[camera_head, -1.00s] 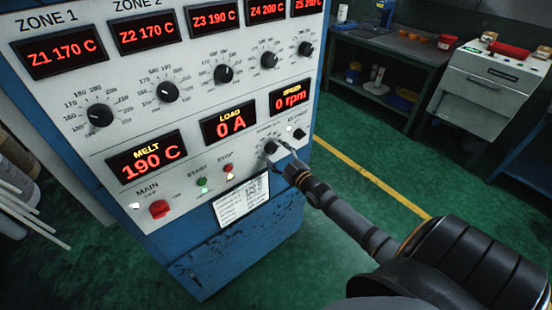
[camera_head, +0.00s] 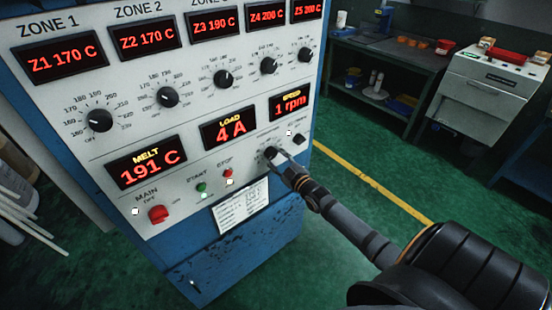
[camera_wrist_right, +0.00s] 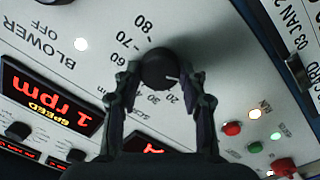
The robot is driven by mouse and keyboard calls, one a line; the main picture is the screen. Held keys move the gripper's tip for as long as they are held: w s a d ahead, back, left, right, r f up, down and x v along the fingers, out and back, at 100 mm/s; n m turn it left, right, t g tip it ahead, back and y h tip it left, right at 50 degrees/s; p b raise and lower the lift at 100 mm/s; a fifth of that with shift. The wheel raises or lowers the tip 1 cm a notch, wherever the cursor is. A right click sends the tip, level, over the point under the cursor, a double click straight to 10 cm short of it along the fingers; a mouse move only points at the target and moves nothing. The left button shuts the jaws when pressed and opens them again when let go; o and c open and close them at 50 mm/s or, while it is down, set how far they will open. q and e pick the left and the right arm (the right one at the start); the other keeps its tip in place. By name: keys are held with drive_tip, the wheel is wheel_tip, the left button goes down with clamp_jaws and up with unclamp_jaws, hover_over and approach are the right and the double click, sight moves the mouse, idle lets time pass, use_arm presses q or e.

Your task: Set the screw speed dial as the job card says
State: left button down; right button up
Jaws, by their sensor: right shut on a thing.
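The screw speed dial (camera_wrist_right: 160,70) is a black knob with a white mark, on a printed scale whose marks include 20, 30, 60, 70 and 80. My right gripper (camera_wrist_right: 160,88) is shut on it, one finger on each side. In the head view the right gripper (camera_head: 280,160) reaches the dial (camera_head: 271,153) from the lower right. The speed display (camera_head: 290,104) reads 1 rpm, also in the wrist view (camera_wrist_right: 48,105). My left gripper is out of view.
The load display (camera_head: 229,131) reads 4 A and the melt display (camera_head: 150,163) 191 C. Start (camera_head: 201,187) and stop (camera_head: 228,173) buttons and a red main switch (camera_head: 158,214) sit left of the dial. Open green floor (camera_head: 345,215) lies right of the cabinet.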

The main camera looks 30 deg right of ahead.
drive_tip(key=shift+m, duration=0.3)
drive_tip(key=m, duration=0.4)
drive_tip(key=shift+m, duration=0.4)
drive_tip(key=m, duration=0.3)
drive_tip(key=m+b, duration=0.1)
drive_tip(key=m, duration=0.1)
drive_tip(key=shift+m+g+y, duration=0.3)
drive_tip(key=shift+m, duration=0.1)
drive_tip(key=o, duration=1.2)
drive_tip(key=shift+c, duration=0.2)
